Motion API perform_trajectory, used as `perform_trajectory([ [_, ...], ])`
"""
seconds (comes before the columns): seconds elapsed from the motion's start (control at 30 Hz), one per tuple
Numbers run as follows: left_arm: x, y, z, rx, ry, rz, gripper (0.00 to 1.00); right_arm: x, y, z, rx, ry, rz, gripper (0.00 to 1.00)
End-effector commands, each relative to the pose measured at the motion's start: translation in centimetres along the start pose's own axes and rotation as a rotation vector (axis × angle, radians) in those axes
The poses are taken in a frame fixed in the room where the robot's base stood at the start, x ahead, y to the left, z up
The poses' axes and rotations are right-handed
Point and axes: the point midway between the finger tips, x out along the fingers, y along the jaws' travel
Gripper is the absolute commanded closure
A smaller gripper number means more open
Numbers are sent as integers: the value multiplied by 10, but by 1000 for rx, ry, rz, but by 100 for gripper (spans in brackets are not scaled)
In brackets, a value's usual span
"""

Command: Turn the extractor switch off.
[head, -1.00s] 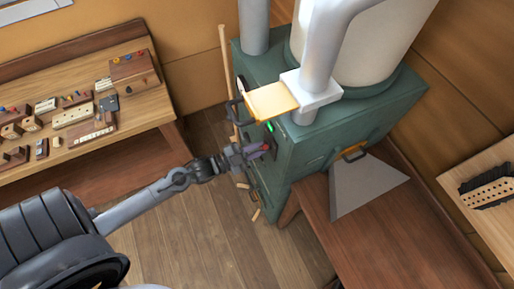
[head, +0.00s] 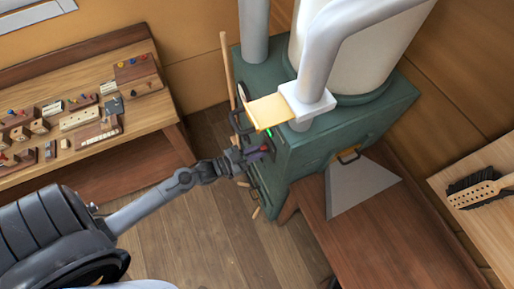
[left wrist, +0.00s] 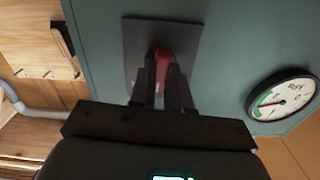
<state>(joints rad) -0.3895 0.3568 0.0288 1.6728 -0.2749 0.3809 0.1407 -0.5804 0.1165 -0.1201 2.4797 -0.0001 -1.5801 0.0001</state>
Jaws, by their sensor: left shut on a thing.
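The extractor is a green cabinet (head: 320,155) with a pale drum on top. Its switch has a red lever (left wrist: 163,66) on a dark square plate (left wrist: 138,38), set on the cabinet's green side. My left gripper (head: 263,152) is at that side of the cabinet. In the left wrist view, my left gripper (left wrist: 162,88) is shut on the red lever, one finger on each side, and the fingers hide part of it. A small green light (head: 269,132) shows just above the gripper in the head view. My right gripper is not in view.
A round gauge (left wrist: 283,98) sits beside the switch plate. A yellow flap (head: 270,109) with a dark handle juts out above the gripper. A workbench (head: 100,160) with small wooden pieces stands at left. A brush (head: 485,192) lies on a bench at right.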

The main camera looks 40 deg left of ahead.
Motion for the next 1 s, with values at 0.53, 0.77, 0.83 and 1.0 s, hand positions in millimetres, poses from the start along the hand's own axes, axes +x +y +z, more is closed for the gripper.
perform_trajectory([
  [0.53,0,0,-2,-439,-1,-1,100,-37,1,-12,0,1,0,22],
  [0.77,0,1,0,-528,-2,-1,100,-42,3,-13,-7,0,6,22],
  [0.83,0,1,0,-542,-2,-1,100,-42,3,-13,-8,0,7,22],
  [1.0,0,1,1,-560,-3,-1,100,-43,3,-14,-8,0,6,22],
])
